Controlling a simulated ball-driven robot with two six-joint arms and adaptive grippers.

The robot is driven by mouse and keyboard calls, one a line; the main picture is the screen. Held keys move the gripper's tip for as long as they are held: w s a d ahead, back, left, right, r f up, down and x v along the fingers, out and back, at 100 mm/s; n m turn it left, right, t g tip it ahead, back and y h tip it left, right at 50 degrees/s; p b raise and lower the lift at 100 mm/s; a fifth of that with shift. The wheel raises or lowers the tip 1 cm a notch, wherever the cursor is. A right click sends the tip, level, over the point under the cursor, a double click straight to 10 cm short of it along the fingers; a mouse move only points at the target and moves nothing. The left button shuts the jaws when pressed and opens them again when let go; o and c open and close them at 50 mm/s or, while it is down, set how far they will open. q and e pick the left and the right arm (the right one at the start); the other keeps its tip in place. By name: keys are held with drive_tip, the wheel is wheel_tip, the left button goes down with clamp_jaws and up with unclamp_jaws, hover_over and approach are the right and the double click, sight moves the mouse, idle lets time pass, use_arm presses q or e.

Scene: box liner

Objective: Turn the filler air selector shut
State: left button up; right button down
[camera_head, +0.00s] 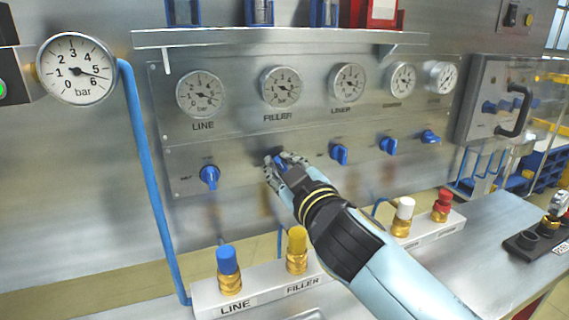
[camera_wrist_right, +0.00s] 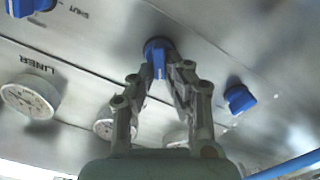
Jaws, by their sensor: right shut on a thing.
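The filler air selector is a blue knob (camera_head: 281,162) on the steel panel, below the gauge marked FILLER (camera_head: 281,87). My right gripper (camera_head: 281,164) is at this knob and covers much of it in the head view. In the right wrist view the blue knob (camera_wrist_right: 159,60) sits between the two fingertips of my right gripper (camera_wrist_right: 160,72), which are shut on it. The knob's handle points roughly along the fingers there. The text around the knob is hidden. My left gripper is not in view.
The line selector (camera_head: 209,176) is left of my gripper; another blue selector (camera_head: 339,153) is to the right. Below, a manifold block (camera_head: 262,288) carries brass fittings with blue (camera_head: 228,260) and yellow (camera_head: 297,240) caps. A shelf (camera_head: 280,37) juts out above the gauges.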

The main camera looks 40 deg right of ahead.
drive_tip(key=n, duration=0.3)
drive_tip(key=n+p, duration=0.1)
drive_tip(key=n, duration=0.3)
drive_tip(key=f+n, duration=0.1)
drive_tip(key=n, duration=0.3)
drive_tip(key=shift+a+f, duration=0.1)
drive_tip(key=shift+a, duration=0.2)
drive_tip(key=shift+n, duration=0.3)
drive_tip(key=c, duration=1.4)
unclamp_jaws()
drive_tip(key=shift+o, duration=0.2)
drive_tip(key=v, duration=1.2)
drive_tip(key=shift+f, duration=0.1)
